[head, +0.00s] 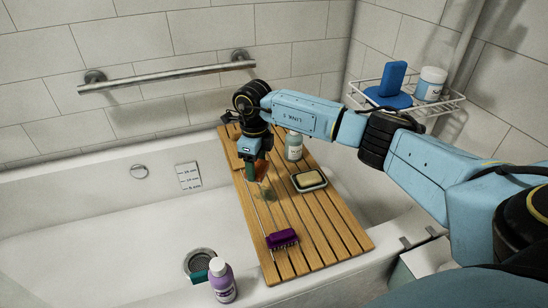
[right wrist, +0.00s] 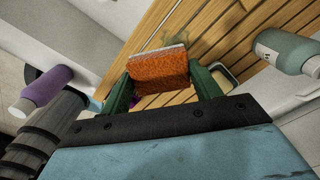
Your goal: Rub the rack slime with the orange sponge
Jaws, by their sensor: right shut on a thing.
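The wooden rack (head: 338,222) lies across the bathtub. A dull greenish slime patch (head: 266,192) is on its slats, and it also shows in the right wrist view (right wrist: 204,46). My right gripper (head: 255,170) is over the rack, just behind the slime in the head view. Its green fingers are shut on the orange sponge (right wrist: 158,70), which has a pale edge facing the rack. The sponge appears close to the slime; I cannot tell whether it touches the rack. My left gripper is not in view.
On the rack are a pale bottle (head: 294,147), a soap dish (head: 310,186) and a purple brush (head: 281,238). A purple bottle (head: 222,283) stands on the tub's front edge. A wire shelf (head: 443,103) holds a blue item and a jar. The tub's left side is clear.

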